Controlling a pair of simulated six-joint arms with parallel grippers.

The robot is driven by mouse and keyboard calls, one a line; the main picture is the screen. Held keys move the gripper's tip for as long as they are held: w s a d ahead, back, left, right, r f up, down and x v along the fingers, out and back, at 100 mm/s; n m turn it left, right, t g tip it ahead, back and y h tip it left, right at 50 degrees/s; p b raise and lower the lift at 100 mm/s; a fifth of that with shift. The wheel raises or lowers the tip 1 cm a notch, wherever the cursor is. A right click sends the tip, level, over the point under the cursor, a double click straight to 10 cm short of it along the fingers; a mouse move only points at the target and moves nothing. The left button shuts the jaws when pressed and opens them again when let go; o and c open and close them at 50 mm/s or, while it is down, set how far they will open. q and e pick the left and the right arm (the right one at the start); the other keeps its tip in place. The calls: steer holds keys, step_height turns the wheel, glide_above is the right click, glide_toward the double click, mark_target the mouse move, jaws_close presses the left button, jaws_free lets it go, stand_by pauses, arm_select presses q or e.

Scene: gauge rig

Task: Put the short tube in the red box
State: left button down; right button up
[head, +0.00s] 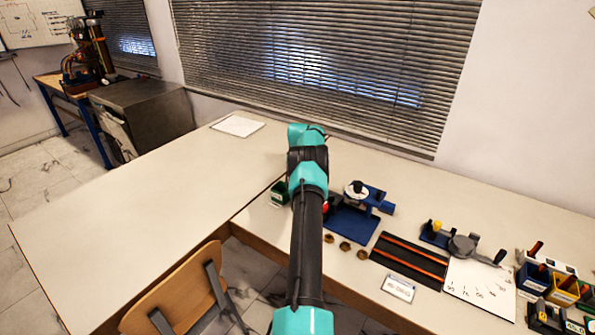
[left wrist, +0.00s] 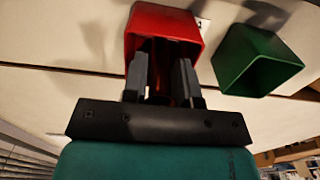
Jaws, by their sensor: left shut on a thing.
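The red box (left wrist: 165,20) shows in the left wrist view just beyond my fingertips. In the head view, only a bit of red shows beside my arm. My left gripper (left wrist: 160,68) is shut on a dark reddish-brown thing, seemingly the short tube (left wrist: 160,82), at the mouth of the red box. The fingers and shade hide most of the tube, and I cannot tell how deep it reaches. In the head view my own arm hides the left gripper. My right gripper is in neither view.
A green box (left wrist: 258,62) stands right of the red box in the left wrist view. In the head view, a blue fixture (head: 352,222), several brass pieces (head: 345,246), a black mat (head: 408,262) and a dial sheet (head: 480,287) lie to the right. The left tabletop (head: 150,190) is mostly clear.

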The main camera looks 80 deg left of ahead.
arm_select(q)
steer(key=shift+f, duration=0.1)
steer(key=c, duration=1.2)
jaws_free()
step_height(320, 180, up, 12)
steer(key=shift+r, duration=0.1)
